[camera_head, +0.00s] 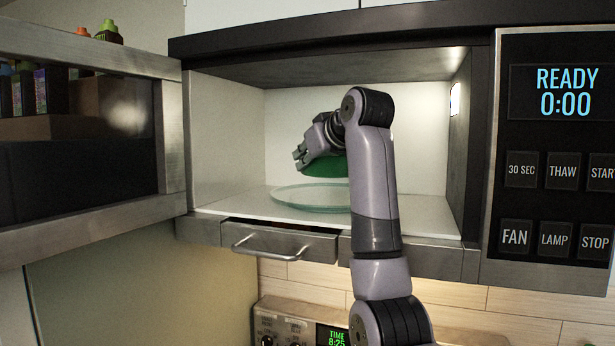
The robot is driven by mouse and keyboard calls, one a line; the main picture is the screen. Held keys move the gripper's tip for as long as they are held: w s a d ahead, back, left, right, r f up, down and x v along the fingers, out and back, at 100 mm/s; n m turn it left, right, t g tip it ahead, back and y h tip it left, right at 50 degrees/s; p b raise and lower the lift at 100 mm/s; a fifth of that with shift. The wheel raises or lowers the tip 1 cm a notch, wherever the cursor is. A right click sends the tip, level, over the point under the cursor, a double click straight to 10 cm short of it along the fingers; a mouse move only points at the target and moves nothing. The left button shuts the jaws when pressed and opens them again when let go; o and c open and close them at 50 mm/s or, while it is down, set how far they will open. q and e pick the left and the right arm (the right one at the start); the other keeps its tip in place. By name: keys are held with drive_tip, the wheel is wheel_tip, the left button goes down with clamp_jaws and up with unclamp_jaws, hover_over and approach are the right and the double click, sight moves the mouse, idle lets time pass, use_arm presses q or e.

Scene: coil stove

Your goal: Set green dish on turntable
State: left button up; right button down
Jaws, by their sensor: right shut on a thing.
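The green dish (326,167) is inside the microwave, tilted and held above the turntable. My right gripper (302,156) is shut on the green dish, and my right arm and wrist hide part of it. The glass turntable (300,198) is a pale, clear disc on the microwave floor, below the dish. A gap shows between the dish and the turntable. My arm hides the right side of the turntable. My left gripper is not in view.
The microwave door (172,150) stands open at the left. The control panel (550,150) at the right reads READY 0:00. A drawer with a handle (270,246) sits below the opening. The stove panel (290,322) is lower down. Side walls and ceiling bound the cavity.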

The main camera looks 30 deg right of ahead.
sight(311, 174)
drive_tip(key=f, duration=0.2)
drive_tip(key=f+p, duration=0.1)
drive_tip(key=f, duration=0.1)
drive_tip(key=shift+w+d, duration=0.2)
drive_tip(key=shift+w, duration=0.05)
drive_tip(key=shift+f, duration=0.15)
drive_tip(key=shift+s, duration=0.1)
drive_tip(key=c, duration=2.2)
unclamp_jaws()
drive_tip(key=shift+f, duration=0.2)
drive_tip(key=o, duration=0.4)
drive_tip(key=shift+a, duration=0.1)
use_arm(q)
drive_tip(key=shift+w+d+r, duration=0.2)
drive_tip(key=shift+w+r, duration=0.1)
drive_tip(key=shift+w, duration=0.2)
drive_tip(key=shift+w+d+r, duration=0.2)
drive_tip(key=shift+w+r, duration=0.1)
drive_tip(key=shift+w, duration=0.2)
use_arm(e)
drive_tip(key=shift+r, duration=0.15)
